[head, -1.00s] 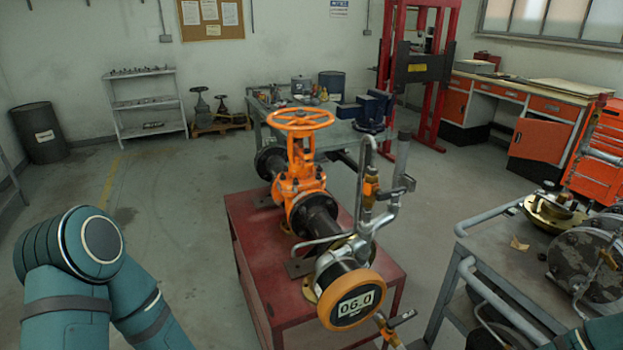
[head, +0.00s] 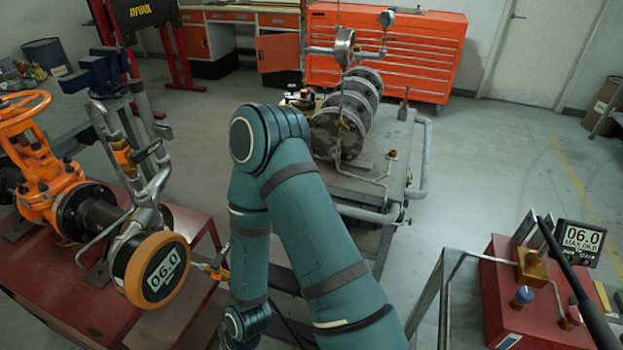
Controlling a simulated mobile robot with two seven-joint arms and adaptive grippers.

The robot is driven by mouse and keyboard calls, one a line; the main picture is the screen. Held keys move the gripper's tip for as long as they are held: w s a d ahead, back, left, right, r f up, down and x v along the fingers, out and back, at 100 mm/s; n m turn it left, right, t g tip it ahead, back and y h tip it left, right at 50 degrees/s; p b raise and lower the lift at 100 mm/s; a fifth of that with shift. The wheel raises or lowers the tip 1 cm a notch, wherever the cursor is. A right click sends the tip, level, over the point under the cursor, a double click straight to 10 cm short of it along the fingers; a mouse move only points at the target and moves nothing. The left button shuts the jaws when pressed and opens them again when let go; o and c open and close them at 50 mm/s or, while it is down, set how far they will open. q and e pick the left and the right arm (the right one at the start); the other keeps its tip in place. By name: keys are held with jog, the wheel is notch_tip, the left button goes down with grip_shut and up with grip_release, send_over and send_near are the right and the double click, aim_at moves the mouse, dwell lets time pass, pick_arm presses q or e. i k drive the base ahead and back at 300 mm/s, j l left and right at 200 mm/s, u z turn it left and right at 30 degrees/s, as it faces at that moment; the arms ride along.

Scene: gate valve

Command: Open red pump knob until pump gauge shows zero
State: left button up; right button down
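The pump is a red box (head: 510,290) at the lower right. Its gauge (head: 580,240) stands at its back right and reads 06.0, with MAX 06.0 below. A small red knob (head: 571,317) sits at the front right of the pump, partly behind a black lever. A blue knob (head: 522,296) sits to its left. A second round gauge (head: 160,273) with an orange rim, at the end of the valve pipe on the left, also reads 06.0. My teal arm bends up through the middle, away from the pump. Neither gripper shows.
The orange gate valve (head: 35,165) stands on a red stand at left. A grey cart (head: 395,175) with flanged pipework stands behind my arm. The black lever (head: 580,290) slants across the pump's right side. Open floor (head: 500,170) lies between the cart and pump.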

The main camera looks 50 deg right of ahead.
aim_at(574, 317)
jog(key=j, duration=0.3)
jog(key=k+j, duration=0.1)
jog(key=j, duration=0.15)
jog(key=k+j+z, duration=0.1)
jog(key=j+z, duration=0.15)
jog(key=z, duration=0.2)
jog(key=k+j+z, duration=0.1)
jog(key=z, duration=0.35)
jog(key=j+z, duration=0.1)
jog(key=z, duration=2.2)
